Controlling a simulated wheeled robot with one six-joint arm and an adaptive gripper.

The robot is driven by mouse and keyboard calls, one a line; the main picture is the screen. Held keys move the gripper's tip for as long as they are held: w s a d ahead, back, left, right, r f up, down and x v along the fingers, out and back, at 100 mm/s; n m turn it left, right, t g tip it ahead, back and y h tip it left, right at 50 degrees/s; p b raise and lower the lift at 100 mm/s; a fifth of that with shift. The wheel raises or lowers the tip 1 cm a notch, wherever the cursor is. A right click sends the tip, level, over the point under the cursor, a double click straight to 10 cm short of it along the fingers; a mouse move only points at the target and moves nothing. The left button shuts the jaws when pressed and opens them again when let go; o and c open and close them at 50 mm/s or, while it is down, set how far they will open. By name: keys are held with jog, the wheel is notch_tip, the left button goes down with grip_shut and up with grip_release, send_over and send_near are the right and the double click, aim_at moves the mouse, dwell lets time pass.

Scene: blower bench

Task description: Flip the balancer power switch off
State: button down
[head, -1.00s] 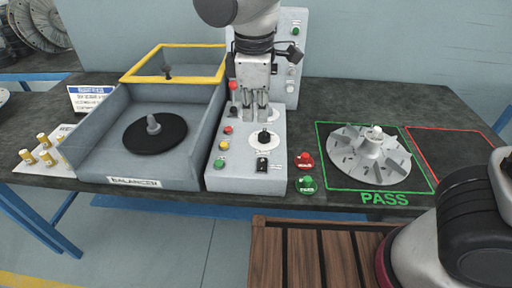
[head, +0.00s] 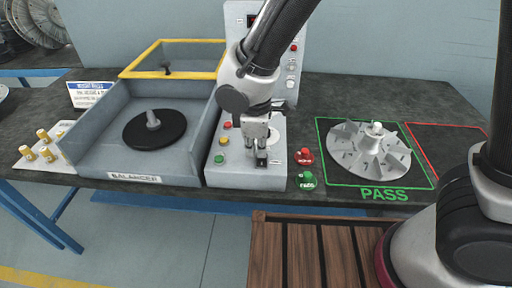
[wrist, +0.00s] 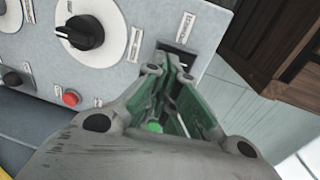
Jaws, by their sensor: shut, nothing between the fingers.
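The balancer (head: 121,179) is a grey open-fronted box with a black round plate and a hub inside. Its grey control panel (head: 231,180) stands at its right. The black power switch (head: 261,162) is on the front right of the panel; in the wrist view its dark plate (wrist: 178,47) shows just beyond the fingertips, mostly hidden by them. My gripper (head: 256,158) is shut, empty, and points down at the switch. In the wrist view my gripper (wrist: 168,72) covers the switch; I cannot tell whether it touches. The rocker's position is hidden.
A black knob (wrist: 84,32) and red button (wrist: 71,98) are near the fingers. Red (head: 304,156) and green (head: 307,180) buttons sit right of the panel. A bladed impeller (head: 370,150) lies in the green PASS square. A wooden slatted crate (head: 259,245) stands in front.

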jog(key=shift+w+f, duration=0.1)
jog(key=shift+f, duration=0.2)
dwell(0.4)
jog(key=shift+s+r, duration=0.15)
jog(key=shift+s, duration=0.65)
notch_tip(320, 180, up, 14)
jog(key=w, duration=0.1)
jog(key=shift+w, duration=0.3)
